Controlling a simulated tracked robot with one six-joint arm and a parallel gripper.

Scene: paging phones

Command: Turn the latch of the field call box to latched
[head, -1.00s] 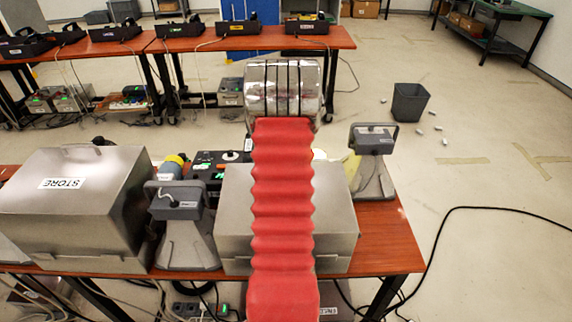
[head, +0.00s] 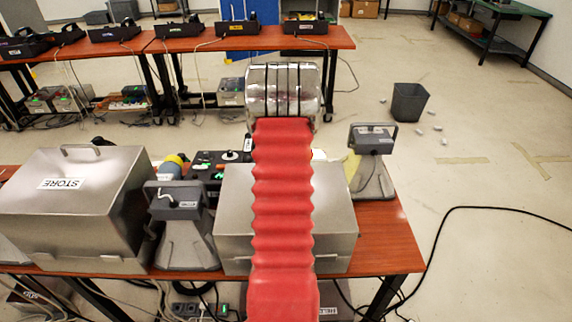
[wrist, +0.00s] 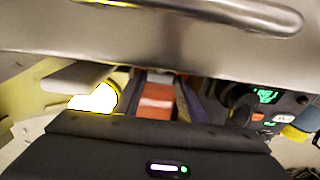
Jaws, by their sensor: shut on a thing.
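The field call box looks to be the plain metal box (head: 232,215) on the near table, partly covered by my red arm in the head view. In the wrist view its metal edge (wrist: 90,35) and handle bar (wrist: 245,12) fill the top. My gripper (wrist: 160,80) reaches up to the lower edge of this metal from the far side, with both dark fingers in view. It is shut on a small grey piece at the edge, apparently the latch (wrist: 160,72). The latch's angle is too small to tell. In the head view my gripper is hidden behind the arm.
A metal STORE box (head: 70,195) and a grey horn unit (head: 183,225) stand to the left. Another horn unit (head: 372,165) stands close on the right. A dark console (head: 208,165) with green lights sits behind; it also shows in the wrist view (wrist: 262,105).

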